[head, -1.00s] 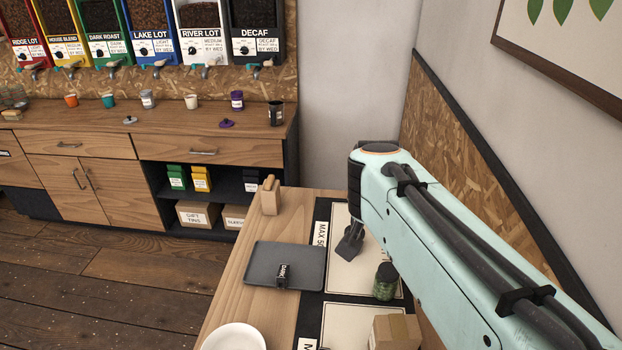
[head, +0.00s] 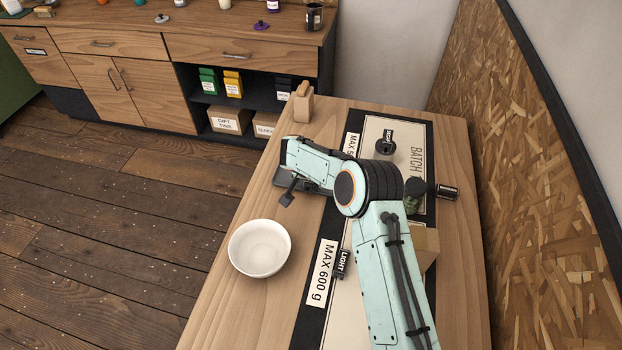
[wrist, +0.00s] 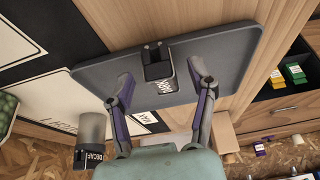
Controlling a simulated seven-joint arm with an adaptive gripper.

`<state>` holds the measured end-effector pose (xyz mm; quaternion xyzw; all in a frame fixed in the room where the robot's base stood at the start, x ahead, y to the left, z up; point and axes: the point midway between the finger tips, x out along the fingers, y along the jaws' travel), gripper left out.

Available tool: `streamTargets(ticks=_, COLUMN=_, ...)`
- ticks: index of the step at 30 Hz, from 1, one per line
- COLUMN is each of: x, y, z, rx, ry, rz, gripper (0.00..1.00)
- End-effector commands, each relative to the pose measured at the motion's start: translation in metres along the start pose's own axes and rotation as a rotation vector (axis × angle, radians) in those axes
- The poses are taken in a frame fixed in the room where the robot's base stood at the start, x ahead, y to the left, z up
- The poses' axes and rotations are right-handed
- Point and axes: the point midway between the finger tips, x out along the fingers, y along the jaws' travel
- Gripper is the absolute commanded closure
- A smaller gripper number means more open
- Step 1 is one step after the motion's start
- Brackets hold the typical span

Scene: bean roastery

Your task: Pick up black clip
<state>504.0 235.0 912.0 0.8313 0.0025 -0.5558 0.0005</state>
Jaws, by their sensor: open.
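A black clip (wrist: 158,66) with a white label sits on a dark grey tray (wrist: 225,50) in the wrist view. My gripper (wrist: 160,82) is open, with one finger on each side of the clip and the clip apart from both. In the head view my gripper (head: 288,197) is low over the tray (head: 281,182), which my arm mostly covers. The clip on the tray is hidden there. Another black clip (head: 386,143) lies on the mat at the back, and one labelled LIGHT (head: 341,264) lies near the MAX 600 g label.
A white bowl (head: 260,250) stands at the left table edge. A wooden block (head: 299,105) stands at the back corner.

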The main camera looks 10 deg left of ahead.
Motion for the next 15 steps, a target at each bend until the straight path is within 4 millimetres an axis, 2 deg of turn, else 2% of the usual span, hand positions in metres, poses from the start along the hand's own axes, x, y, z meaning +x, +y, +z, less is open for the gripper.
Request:
streamTargets(ticks=4, x=0.0121, y=0.0001, z=-0.0001, rx=0.0, ry=0.001, rz=0.0, gripper=0.44)
streamTargets(ticks=11, x=0.0136, y=0.0001, z=-0.0002, rx=0.0, ry=0.001, rz=0.0, gripper=0.44)
streamTargets(ticks=12, x=0.0135, y=0.0001, z=-0.0002, rx=0.0, ry=0.001, rz=0.0, gripper=0.47)
streamTargets(ticks=14, x=0.0135, y=0.0001, z=-0.0002, rx=0.0, ry=0.001, rz=0.0, gripper=0.65)
streamTargets(ticks=15, x=0.0134, y=0.0001, z=-0.0002, rx=0.0, ry=0.001, rz=0.0, gripper=0.78)
